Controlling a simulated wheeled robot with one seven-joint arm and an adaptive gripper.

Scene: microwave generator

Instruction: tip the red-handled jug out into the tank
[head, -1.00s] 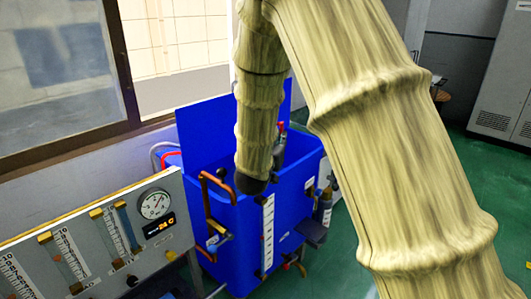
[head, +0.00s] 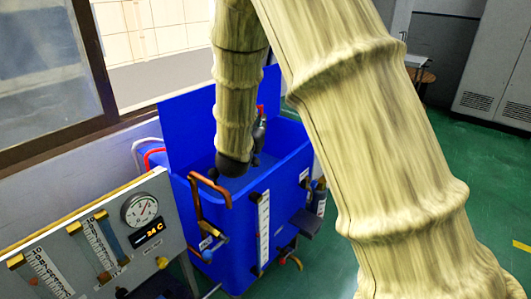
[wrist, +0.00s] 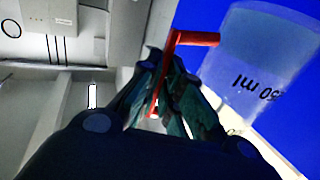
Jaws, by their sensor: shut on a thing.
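In the wrist view my gripper (wrist: 165,75) is shut on the red handle (wrist: 192,38) of a clear, see-through jug. The jug (wrist: 262,50) is at the upper right against a blue surface, with its "ml" lettering upside down in the picture. I cannot tell its true tilt or what it holds. In the head view the blue tank (head: 228,250) stands at the centre, its tall blue panel behind it. My dark gripper (head: 259,132) shows small above the tank, with a bit of red (head: 260,110) at its top. The clear jug body cannot be made out there.
A copper pipe (head: 196,200) and a white scale strip (head: 263,235) run on the tank's outside. A gauge panel (head: 105,235) with a dial stands at the front left. A window (head: 45,70) and wall lie behind. Green floor (head: 480,170) is clear at the right.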

